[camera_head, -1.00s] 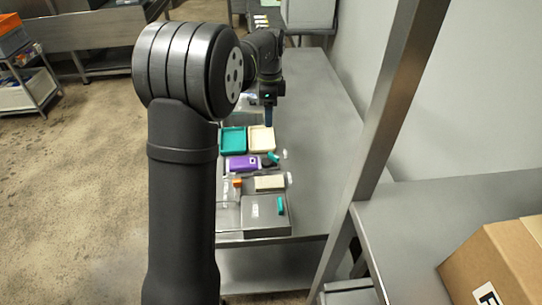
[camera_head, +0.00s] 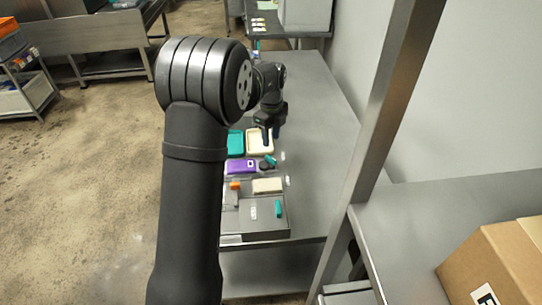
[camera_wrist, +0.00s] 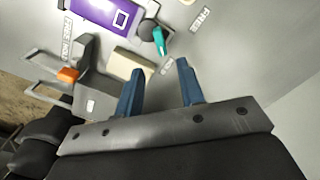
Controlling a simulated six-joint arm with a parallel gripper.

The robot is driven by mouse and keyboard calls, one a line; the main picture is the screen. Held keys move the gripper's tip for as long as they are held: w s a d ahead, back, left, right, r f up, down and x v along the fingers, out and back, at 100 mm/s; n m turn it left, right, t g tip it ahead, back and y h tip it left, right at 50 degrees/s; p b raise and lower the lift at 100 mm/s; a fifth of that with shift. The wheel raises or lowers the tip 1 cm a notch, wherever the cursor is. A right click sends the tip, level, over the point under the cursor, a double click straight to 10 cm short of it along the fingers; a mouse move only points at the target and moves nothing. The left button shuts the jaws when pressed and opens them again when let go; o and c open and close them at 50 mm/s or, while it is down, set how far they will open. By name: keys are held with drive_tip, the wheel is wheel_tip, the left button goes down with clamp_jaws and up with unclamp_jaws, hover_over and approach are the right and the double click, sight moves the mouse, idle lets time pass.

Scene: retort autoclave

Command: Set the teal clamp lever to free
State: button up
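The teal clamp lever (camera_wrist: 161,41) sits on a dark round hub (camera_wrist: 147,30) at the top middle of the wrist view. Its end points toward a small label (camera_wrist: 167,66) that seems to read HOLD. A FREE label (camera_wrist: 202,18) lies off to the right of the lever. In the head view the teal lever (camera_head: 271,160) is small, right of the purple box (camera_head: 241,166). My gripper (camera_wrist: 159,68) is open, with two blue fingers apart and nothing between them. In the head view my gripper (camera_head: 270,138) hangs fingers down, just beyond the lever.
The purple box also shows in the wrist view (camera_wrist: 92,12). A cream block (camera_wrist: 130,63) and an orange piece (camera_wrist: 68,75) on a grey fixture are nearby. Teal (camera_head: 236,143) and cream (camera_head: 250,148) trays lie behind. Another teal piece (camera_head: 279,208) is on the front grey box.

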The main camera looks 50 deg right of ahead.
sight(271, 158)
wheel_tip(271, 158, down, 9)
drive_tip(key=shift+f, duration=0.1)
idle(0.3)
clamp_jaws()
